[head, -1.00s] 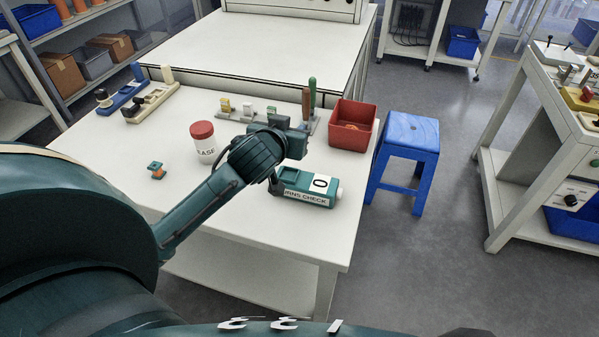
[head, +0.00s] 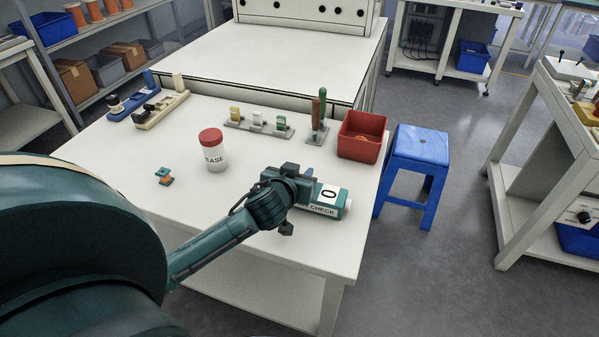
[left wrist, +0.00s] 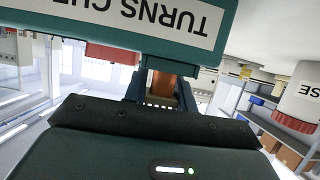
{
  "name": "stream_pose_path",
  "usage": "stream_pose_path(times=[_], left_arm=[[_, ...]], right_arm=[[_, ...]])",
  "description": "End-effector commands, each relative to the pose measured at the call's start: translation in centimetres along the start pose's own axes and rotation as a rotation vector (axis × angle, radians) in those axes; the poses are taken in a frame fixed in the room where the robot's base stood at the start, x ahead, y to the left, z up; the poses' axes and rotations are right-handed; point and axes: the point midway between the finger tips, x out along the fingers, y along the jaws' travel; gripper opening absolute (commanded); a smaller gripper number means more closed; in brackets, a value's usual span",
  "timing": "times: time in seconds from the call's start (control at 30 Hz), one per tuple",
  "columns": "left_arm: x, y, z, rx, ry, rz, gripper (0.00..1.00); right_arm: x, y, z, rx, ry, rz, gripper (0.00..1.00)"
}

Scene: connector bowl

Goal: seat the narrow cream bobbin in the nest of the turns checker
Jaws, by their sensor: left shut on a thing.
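The turns checker (head: 328,203) is a teal box with a white "0" panel and a label, near the table's right edge. Its label side (left wrist: 150,20) shows upside down in the left wrist view. My left gripper (left wrist: 160,92) is shut on a copper-brown wound bobbin (left wrist: 161,86). The bobbin's flanges are mostly hidden, so I cannot tell their colour. In the head view my left gripper (head: 290,178) is at the checker's left end and covers that part. The nest is hidden, and I cannot tell whether the bobbin touches it. My right gripper is not in view.
A teal-and-orange bobbin (head: 164,176) lies at the left. A red-lidded jar (head: 213,151) stands behind my left arm. A rack of small coloured pieces (head: 257,124), upright tools (head: 319,112) and a red bin (head: 361,135) stand farther back. The front table is clear.

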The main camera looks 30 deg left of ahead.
Motion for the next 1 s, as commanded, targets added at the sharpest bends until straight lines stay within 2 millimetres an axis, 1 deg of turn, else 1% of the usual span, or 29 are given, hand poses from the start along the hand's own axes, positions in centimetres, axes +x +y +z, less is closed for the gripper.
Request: stream_pose_path(times=[0.07,0.1,0.33,0.37,0.57,0.67,0.77,0.87,1.0], left_arm=[[0.1,0.0,0.3,-0.001,0.0,0.0,0.05],[0.1,0.0,0.3,-0.001,0.0,0.0,0.28],[0.1,0.0,0.2,0.0,0.0,0.0,0.47],[0.1,0.0,0.2,0.0,0.0,0.0,0.48],[0.1,0.0,0.2,0.0,0.0,0.0,0.48],[-0.1,0.0,-0.3,0.001,0.001,0.0,0.48],[-1.3,0.1,0.0,-0.001,-0.001,0.002,0.48],[-3.3,0.0,0.0,-0.002,-0.002,0.001,0.48],[-6.4,0.0,0.0,-0.004,-0.002,0.001,0.48]], right_arm=[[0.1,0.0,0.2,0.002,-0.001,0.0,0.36],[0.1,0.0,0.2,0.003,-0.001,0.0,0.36],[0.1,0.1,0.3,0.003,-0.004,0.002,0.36],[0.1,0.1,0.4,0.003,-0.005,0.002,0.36],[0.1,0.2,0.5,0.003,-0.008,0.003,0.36],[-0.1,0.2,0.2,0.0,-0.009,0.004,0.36],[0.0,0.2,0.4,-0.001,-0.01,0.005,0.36],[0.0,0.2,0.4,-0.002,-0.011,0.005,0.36],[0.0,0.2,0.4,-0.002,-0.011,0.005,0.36]])
